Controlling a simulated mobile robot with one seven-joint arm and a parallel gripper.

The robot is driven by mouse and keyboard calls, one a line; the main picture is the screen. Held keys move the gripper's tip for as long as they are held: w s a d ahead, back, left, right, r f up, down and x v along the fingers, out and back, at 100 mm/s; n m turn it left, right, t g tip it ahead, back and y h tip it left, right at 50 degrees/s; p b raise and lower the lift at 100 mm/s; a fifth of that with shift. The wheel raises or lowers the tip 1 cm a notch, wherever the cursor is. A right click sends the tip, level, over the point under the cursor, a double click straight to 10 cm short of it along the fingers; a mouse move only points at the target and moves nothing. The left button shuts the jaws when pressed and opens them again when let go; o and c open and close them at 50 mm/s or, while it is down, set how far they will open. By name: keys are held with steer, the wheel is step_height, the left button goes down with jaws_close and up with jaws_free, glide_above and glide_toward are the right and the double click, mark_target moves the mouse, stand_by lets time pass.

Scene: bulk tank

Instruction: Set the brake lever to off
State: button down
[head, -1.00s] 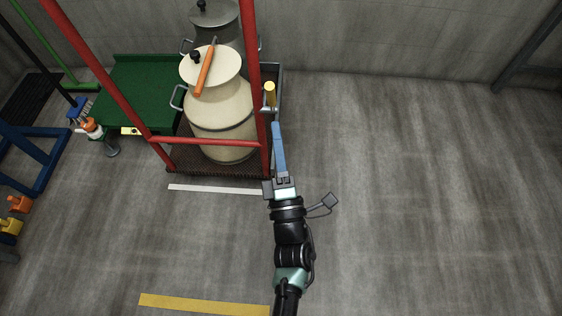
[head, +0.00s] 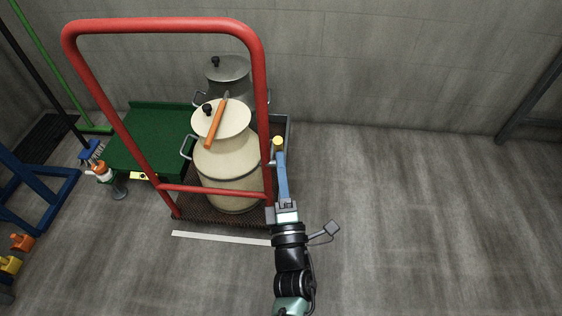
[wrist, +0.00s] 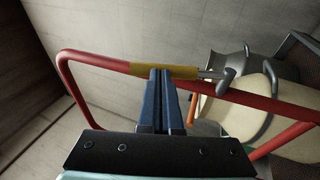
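The brake lever has a yellow grip (head: 277,141) and stands at the right upright of the cart's red handle (head: 262,105). In the wrist view the yellow grip (wrist: 180,71) lies across the picture, with a grey shaft and grey joint (wrist: 224,82) on its right. My gripper (head: 281,153) points away from me, its blue fingertips close by the grip. In the wrist view my fingers (wrist: 160,72) are together with only a thin gap, and their tips overlap the grip. Contact cannot be told. Nothing shows between them.
A cream milk can (head: 228,170) with an orange-handled tool (head: 215,122) on its lid and a grey can (head: 229,70) stand on the cart. A green table (head: 150,150) is at left. The floor at right (head: 430,220) is clear.

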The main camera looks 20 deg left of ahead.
mark_target(279, 149)
steer(key=shift+w+a+r+m+g+h+p, duration=0.15)
steer(key=shift+w+r+g+h+p, duration=0.3)
steer(key=shift+p, duration=1.35)
steer(key=shift+w+a+r+m+g+h+p, duration=0.2)
steer(key=shift+w+r+g+p, duration=0.4)
steer(key=shift+p, duration=1.15)
steer(key=shift+w+a+r, duration=0.1)
steer(key=shift+w, duration=0.45)
